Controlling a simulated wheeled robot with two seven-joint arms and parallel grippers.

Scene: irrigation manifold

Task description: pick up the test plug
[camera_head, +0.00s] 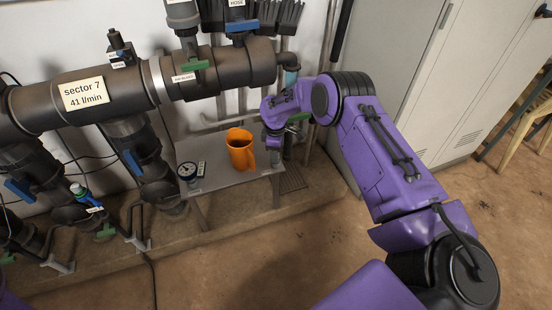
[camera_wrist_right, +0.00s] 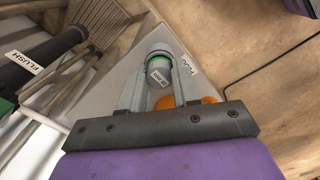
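The test plug (camera_wrist_right: 159,70) is a small grey cylinder with a green ring and a white label. In the right wrist view it stands between the two fingers of my right gripper (camera_wrist_right: 160,75), close to both. I cannot tell whether the fingers press on it or whether it is lifted. In the head view my right gripper (camera_head: 274,143) points down over the right end of the small grey table (camera_head: 215,182), and the plug is mostly hidden there. My left gripper is not in view.
A round gauge (camera_head: 187,170) and a small dark device (camera_head: 201,168) lie farther left. Large dark pipes (camera_head: 125,90) run behind the table. A grey cabinet (camera_head: 420,70) stands to the right.

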